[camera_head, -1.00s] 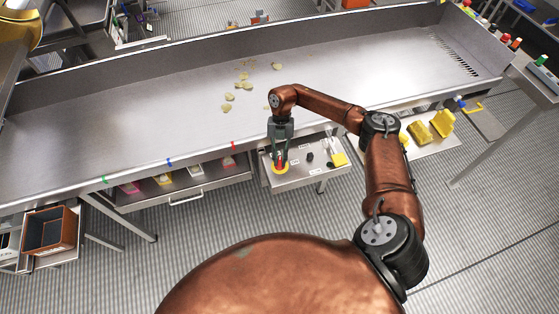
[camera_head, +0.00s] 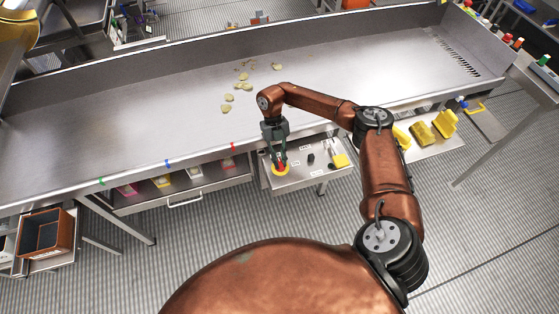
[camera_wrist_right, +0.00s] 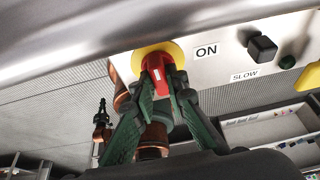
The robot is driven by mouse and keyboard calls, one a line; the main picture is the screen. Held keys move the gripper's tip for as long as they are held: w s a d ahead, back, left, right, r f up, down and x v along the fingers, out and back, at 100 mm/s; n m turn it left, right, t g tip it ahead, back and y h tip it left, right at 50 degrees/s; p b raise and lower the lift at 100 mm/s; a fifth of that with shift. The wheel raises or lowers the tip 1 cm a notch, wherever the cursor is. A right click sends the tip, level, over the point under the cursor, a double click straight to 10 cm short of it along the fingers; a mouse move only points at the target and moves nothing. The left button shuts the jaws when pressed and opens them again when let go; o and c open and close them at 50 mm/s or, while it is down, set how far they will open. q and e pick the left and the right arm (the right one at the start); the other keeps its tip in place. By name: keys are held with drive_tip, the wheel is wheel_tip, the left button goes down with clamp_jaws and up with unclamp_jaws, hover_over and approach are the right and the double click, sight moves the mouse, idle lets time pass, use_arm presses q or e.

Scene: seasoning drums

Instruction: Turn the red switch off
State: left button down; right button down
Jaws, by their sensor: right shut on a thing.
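The red switch (camera_head: 281,166) sits on a round yellow plate on the small grey control panel (camera_head: 305,178) at the front of the long metal table. In the right wrist view the red switch (camera_wrist_right: 158,75) stands between the green fingers of my right gripper (camera_wrist_right: 165,92), beside a label that reads "ON". The fingers are shut on the switch and hide part of it. In the head view my right gripper (camera_head: 276,155) reaches down onto the switch from above. My left gripper is not in view.
The table edge (camera_head: 200,155) runs close behind the gripper. Chips (camera_head: 229,97) lie on the table.

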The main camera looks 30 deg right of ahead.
drive_tip(key=c, duration=1.9)
unclamp_jaws()
drive_tip(key=shift+c, duration=0.2)
drive_tip(key=v, duration=1.2)
drive_tip(key=shift+a, duration=0.1)
